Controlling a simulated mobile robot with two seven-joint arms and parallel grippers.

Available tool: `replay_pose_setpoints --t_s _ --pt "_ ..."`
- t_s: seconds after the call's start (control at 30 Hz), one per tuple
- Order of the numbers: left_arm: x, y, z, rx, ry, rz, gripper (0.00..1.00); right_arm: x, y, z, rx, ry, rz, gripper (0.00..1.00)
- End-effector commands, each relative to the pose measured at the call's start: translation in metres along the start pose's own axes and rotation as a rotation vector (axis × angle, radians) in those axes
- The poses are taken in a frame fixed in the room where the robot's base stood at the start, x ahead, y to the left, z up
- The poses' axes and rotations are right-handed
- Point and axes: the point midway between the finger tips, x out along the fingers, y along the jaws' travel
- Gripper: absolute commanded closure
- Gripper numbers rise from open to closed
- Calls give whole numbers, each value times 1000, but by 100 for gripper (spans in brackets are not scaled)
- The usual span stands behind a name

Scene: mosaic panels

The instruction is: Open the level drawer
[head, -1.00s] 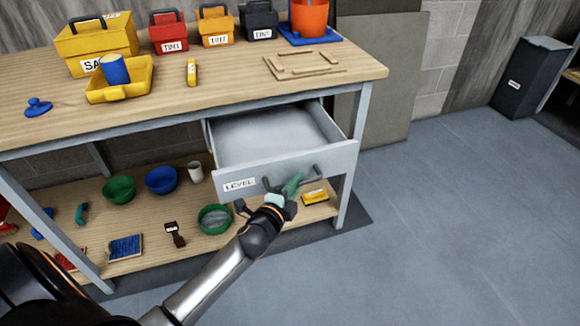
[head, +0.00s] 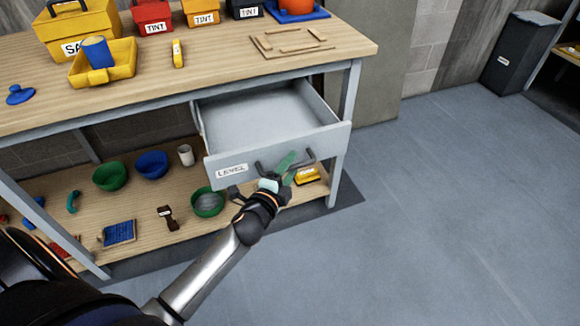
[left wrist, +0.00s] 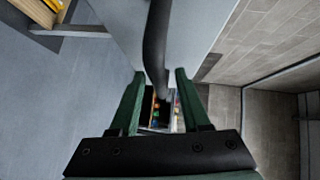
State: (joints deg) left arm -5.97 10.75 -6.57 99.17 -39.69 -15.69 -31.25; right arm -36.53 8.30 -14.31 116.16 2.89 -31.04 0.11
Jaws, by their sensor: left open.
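The level drawer (head: 222,139) is grey and carries a "LEVEL" label (head: 232,170) on its front. It stands well pulled out from under the bench top, and the part of its inside that shows looks empty. Its dark bar handle (head: 311,156) is on the front face. My left gripper (head: 285,168), with green fingers, is at the handle. In the left wrist view my left gripper (left wrist: 160,76) is open, and the dark handle bar (left wrist: 157,42) runs between its fingers. I cannot tell whether either finger touches it. My right gripper is not in view.
The wooden bench top (head: 210,75) holds labelled boxes, a yellow tray (head: 120,70) and wooden strips. The lower shelf (head: 140,190) holds bowls, a white cup (head: 186,155) and brushes. The grey floor (head: 440,200) to the right is clear. A dark bin (head: 515,55) stands farther back.

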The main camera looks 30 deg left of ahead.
Motion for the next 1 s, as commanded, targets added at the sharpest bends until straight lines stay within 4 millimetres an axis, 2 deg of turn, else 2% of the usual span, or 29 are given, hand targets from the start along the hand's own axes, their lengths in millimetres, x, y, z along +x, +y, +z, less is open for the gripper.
replay_pose_setpoints --t_s 0.17,0.27,0.7,0.83,1.0 --pt "-2 0 0 0 0 0 53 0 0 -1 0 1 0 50" --pt "-11 0 0 -1 0 1 53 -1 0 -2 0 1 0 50" --pt "-91 1 0 -2 -1 3 53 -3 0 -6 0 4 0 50" --pt "-109 1 0 -2 -1 2 53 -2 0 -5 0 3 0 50" --pt "-122 0 0 0 -1 1 53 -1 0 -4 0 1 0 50"
